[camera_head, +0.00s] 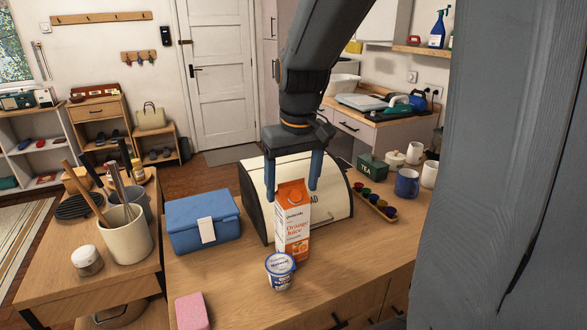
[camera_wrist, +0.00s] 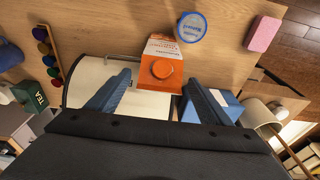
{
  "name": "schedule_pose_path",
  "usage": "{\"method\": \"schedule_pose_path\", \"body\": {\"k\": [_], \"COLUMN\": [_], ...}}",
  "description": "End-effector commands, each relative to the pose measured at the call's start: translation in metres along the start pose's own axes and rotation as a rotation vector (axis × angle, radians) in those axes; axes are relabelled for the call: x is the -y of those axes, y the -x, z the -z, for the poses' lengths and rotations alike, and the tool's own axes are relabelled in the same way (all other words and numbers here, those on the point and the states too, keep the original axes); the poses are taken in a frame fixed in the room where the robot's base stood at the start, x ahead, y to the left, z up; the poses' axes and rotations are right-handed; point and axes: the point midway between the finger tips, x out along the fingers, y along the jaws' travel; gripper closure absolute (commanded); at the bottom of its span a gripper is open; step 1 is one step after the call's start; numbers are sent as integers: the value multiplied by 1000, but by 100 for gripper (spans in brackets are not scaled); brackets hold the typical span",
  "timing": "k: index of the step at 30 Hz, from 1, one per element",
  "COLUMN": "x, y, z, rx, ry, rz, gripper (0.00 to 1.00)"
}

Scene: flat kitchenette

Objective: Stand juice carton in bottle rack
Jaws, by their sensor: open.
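The juice carton (camera_head: 292,222), orange and white with an orange cap, stands upright on the wooden counter in front of the bread box. In the wrist view its top and cap (camera_wrist: 162,68) show just beyond the fingertips, roughly between them. My gripper (camera_head: 292,190) is open and points down, with one blue finger on either side of the carton's top in the head view. Both fingers also show in the wrist view (camera_wrist: 157,78), apart and empty. I cannot tell whether either finger touches the carton. I see no bottle rack that I can make out.
A yogurt tub (camera_head: 280,270) stands close in front of the carton. The bread box (camera_head: 338,199) is right behind it. A blue lidded box (camera_head: 203,222) is to the left, a pink sponge (camera_head: 192,311) at the front. A rack of small cups (camera_head: 374,201) and mugs (camera_head: 406,182) are right.

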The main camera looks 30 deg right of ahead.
Motion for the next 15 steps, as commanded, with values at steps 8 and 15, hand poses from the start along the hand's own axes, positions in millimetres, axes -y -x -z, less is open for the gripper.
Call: {"method": "schedule_pose_path", "body": {"k": [8,15], "x": [0,0], "y": [47,59], "z": [1,0], "rx": [-3,4], "ry": [0,35], "rz": [-1,3], "gripper": [27,23]}}
